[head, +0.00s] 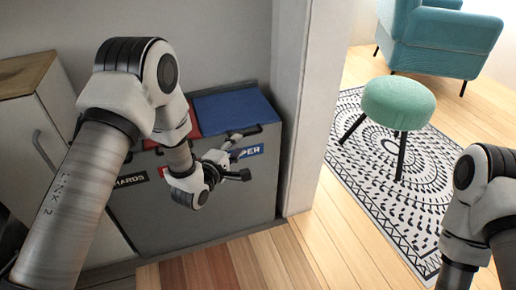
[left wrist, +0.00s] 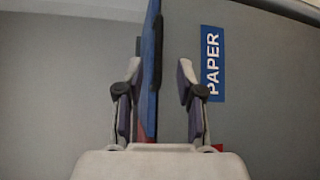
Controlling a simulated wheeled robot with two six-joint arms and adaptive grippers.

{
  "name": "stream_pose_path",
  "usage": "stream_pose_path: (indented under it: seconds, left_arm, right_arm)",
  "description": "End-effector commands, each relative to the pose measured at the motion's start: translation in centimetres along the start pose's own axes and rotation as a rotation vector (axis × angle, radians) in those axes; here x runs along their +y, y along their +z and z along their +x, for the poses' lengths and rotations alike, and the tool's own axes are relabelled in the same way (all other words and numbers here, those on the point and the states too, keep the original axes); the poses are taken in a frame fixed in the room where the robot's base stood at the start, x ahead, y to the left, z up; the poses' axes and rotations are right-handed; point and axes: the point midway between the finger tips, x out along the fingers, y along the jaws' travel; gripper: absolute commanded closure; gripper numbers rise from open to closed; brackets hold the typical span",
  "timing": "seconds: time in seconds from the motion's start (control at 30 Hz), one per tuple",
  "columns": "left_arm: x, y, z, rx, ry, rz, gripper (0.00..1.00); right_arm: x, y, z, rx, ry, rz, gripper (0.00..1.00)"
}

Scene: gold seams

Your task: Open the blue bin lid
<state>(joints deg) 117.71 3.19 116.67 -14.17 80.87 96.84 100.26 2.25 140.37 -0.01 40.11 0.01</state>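The blue bin lid (head: 228,108) lies closed on the grey bin unit, at its right end, with a dark handle (head: 254,130) at its front edge. My left gripper (head: 240,159) is in front of the bin, just below the lid's front edge, near the blue PAPER label. In the left wrist view the gripper (left wrist: 157,105) is open, its fingers apart. The blue lid (left wrist: 150,75) shows edge-on between the fingers, closer to the left one; I cannot tell if they touch. My right gripper is out of view.
The grey bin unit (head: 235,200) also has a red lid (head: 194,122), partly hidden behind my left arm. A wall end (head: 298,110) stands close at the bin's right. A green stool (head: 398,103) stands on a patterned rug; the wooden floor in front is clear.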

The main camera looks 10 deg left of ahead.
Motion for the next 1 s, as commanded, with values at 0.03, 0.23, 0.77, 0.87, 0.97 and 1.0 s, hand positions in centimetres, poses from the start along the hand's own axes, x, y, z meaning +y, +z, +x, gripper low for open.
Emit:
stream_pose_path:
  seconds: [0.03,0.23,0.77,0.87,0.97,1.0]
  left_arm:
    - [0.1,0.1,0.5,-0.001,0.003,0.002,0.63]
    - [0.0,0.1,4.2,-0.001,0.003,0.002,0.63]
    - [0.1,0.1,7.4,0.001,-0.003,0.000,0.84]
    - [0.1,0.1,7.4,0.001,-0.003,0.001,1.00]
    - [0.1,0.1,7.4,0.001,-0.003,0.001,1.00]
    - [0.1,0.1,7.4,0.000,-0.003,0.001,1.00]
  right_arm:
    - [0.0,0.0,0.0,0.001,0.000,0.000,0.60]
    - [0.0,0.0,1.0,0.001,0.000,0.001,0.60]
    - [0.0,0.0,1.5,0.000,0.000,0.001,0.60]
    - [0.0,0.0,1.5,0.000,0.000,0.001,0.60]
    - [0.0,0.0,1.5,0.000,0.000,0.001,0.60]
    - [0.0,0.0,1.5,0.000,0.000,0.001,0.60]
